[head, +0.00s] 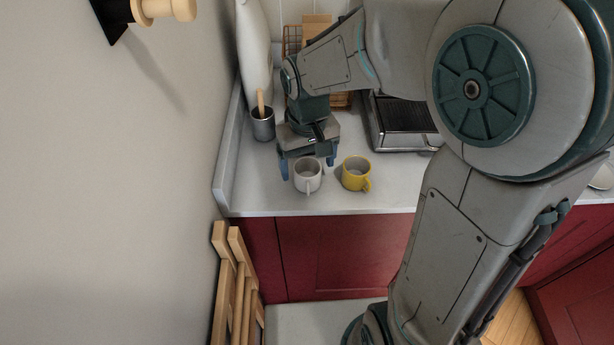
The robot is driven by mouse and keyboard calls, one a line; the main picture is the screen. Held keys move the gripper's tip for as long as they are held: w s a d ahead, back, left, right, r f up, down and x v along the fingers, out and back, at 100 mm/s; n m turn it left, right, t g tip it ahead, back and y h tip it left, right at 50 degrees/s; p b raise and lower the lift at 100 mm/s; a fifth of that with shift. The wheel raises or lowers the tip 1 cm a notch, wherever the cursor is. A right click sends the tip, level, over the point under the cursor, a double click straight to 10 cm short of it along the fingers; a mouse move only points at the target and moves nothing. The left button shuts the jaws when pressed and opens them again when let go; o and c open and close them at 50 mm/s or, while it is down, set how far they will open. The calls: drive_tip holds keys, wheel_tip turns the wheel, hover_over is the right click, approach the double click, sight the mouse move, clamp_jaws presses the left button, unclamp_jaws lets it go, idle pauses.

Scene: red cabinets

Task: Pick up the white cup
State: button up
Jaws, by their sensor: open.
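The white cup (308,177) stands upright on the light countertop near its front edge, its handle facing the front. My gripper (308,168) points down just behind and above the cup. Its blue fingers are spread apart, one to the left of the cup and one toward its right rear. The gripper is open and holds nothing. I cannot tell whether a finger touches the cup or how high the fingertips are above the counter.
A yellow cup (355,174) stands close to the right of the white cup. A grey metal container (263,125) with a wooden utensil is behind left. A dark-topped metal appliance (402,124) is behind right. The wall (150,170) bounds the left; red cabinets (345,255) are below.

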sight(308, 170)
drive_tip(key=f, duration=0.5)
drive_tip(key=shift+w, duration=0.4)
drive_tip(key=c, duration=1.2)
drive_tip(key=shift+o, duration=0.2)
drive_tip(key=shift+r, duration=0.15)
drive_tip(key=shift+r, duration=0.6)
wheel_tip(308, 170, up, 3)
drive_tip(key=shift+d+r, duration=0.1)
drive_tip(key=s+d+r, duration=0.3)
drive_tip(key=d+r, duration=0.3)
drive_tip(key=d, duration=0.5)
drive_tip(key=shift+s+r+b, duration=0.15)
drive_tip(key=shift+r+b, duration=0.05)
drive_tip(key=shift+b, duration=0.15)
